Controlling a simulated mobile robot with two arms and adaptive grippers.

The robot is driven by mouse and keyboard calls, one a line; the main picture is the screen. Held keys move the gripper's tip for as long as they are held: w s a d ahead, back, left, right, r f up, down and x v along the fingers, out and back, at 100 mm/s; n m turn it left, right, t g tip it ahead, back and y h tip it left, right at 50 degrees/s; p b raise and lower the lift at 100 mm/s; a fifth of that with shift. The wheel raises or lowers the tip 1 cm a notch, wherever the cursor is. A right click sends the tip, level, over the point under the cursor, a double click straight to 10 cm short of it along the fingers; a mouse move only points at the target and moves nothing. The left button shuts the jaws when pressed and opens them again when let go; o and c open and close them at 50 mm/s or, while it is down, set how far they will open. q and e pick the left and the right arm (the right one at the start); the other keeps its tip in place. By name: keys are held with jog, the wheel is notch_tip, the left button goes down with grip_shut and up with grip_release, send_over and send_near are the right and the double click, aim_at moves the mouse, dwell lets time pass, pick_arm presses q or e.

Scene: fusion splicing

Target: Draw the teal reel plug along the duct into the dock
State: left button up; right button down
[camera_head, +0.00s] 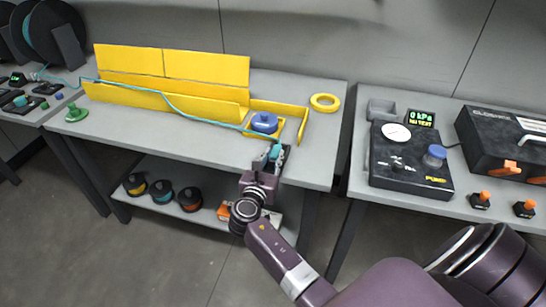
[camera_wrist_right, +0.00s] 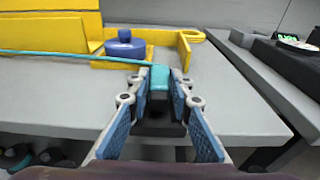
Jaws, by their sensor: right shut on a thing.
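The teal plug (camera_wrist_right: 158,78) is between the fingers of my right gripper (camera_head: 275,154), which is shut on it near the table's front edge. In the wrist view a dark block (camera_wrist_right: 160,112) shows just below the plug; whether it is the dock or part of the plug I cannot tell. The teal line (camera_head: 195,117) runs from the far-left reel (camera_head: 50,30), past the yellow duct (camera_head: 165,100), to the plug. It passes in front of a blue knobbed piece (camera_head: 264,123) in a yellow corner frame (camera_head: 303,125). My left gripper is out of view.
A yellow ring (camera_head: 324,102) lies at the table's right end. A green knob piece (camera_head: 76,113) stands at the left. Several spools (camera_head: 162,190) sit on the shelf below. A pump unit (camera_head: 410,165) stands on the right table, across a gap. The front table strip (camera_head: 185,140) is clear.

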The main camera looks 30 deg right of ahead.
jog(key=shift+f, duration=0.6)
jog(key=c, duration=1.7)
grip_release()
jog(key=shift+o, duration=0.2)
jog(key=v, duration=1.2)
jog(key=s+a+f+m+g+y, duration=0.1)
jog(key=s+a+f+m+y, duration=0.2)
jog(key=f, duration=0.9)
jog(key=s+a+f+m+g+y, duration=0.15)
jog(key=s+f, duration=0.25)
jog(key=f, duration=0.7)
jog(key=s+a+f+m+g+y, duration=0.2)
jog(key=s+f+y, duration=0.2)
jog(key=f, duration=0.8)
jog(key=s+f+m+g+y, duration=0.1)
jog(key=s+f+m, duration=0.4)
jog(key=s, duration=0.6)
jog(key=s+d+f+m+g+y, duration=0.1)
jog(key=s+f+m+g, duration=0.1)
jog(key=s+f+m, duration=0.4)
jog(key=s+f+m+g+y, duration=0.1)
jog(key=s+f+m, duration=0.5)
jog(key=s, duration=1)
jog(key=shift+s+d+f+g+y, duration=0.2)
jog(key=shift+s+f+g+y, duration=0.15)
jog(key=shift+f+g, duration=0.25)
